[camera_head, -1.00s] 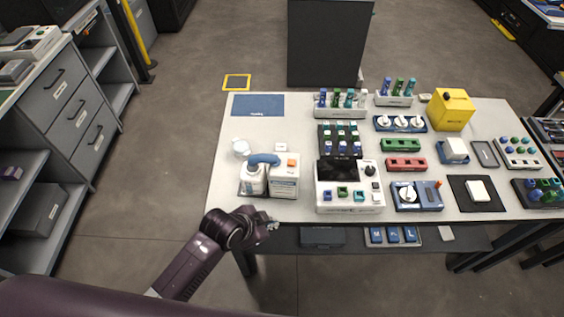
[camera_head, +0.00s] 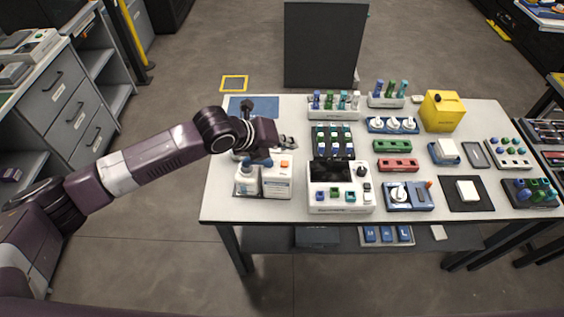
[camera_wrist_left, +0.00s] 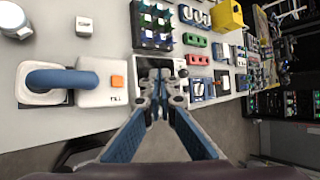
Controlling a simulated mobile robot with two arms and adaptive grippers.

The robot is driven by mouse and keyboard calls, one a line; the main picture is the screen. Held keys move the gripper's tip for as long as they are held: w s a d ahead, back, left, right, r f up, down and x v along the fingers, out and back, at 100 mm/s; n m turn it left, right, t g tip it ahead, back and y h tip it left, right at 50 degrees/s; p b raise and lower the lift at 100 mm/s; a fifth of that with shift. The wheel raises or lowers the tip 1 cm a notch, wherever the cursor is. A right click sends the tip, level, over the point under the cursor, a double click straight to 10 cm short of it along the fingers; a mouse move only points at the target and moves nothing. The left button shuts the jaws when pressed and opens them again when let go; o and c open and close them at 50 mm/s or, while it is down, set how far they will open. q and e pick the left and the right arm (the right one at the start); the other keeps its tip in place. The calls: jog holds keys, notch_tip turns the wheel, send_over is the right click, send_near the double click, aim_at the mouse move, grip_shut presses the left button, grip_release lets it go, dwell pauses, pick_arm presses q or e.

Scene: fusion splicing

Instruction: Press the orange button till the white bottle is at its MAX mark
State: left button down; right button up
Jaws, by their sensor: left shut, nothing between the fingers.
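The white bottle (camera_head: 247,182) stands upright at the left front of the table, partly under the arm in the head view. Beside it is a white dispenser (camera_head: 277,187) with the orange button (camera_head: 284,164) on top. In the left wrist view the orange button (camera_wrist_left: 117,82) and the blue spout (camera_wrist_left: 62,79) over the white bottle (camera_wrist_left: 35,97) show clearly. My left gripper (camera_head: 292,142) is shut and empty, above the table behind the button in the head view. Its fingertips (camera_wrist_left: 158,78) are apart from the button. The MAX mark and liquid level cannot be read. My right gripper is not in view.
A white device with a dark screen (camera_head: 331,172) stands just right of the dispenser. Behind it is a dark rack of vials (camera_head: 333,141). A small white block (camera_wrist_left: 84,26) and a round white-lidded container (camera_wrist_left: 14,20) lie near the dispenser. A blue mat (camera_head: 262,103) is behind.

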pick_arm(q)
jog(key=shift+w+a+r+m, duration=0.7)
jog(key=shift+a+r+m, duration=0.25)
jog(key=shift+r+m, duration=0.05)
jog(key=b, duration=0.6)
send_over(282, 164)
notch_tip(282, 164, down, 7)
jog(key=shift+f, duration=0.15)
jog(key=shift+f+b, duration=0.5)
jog(key=shift+f, duration=0.25)
jog(key=shift+f, duration=0.1)
jog(key=shift+f, duration=0.35)
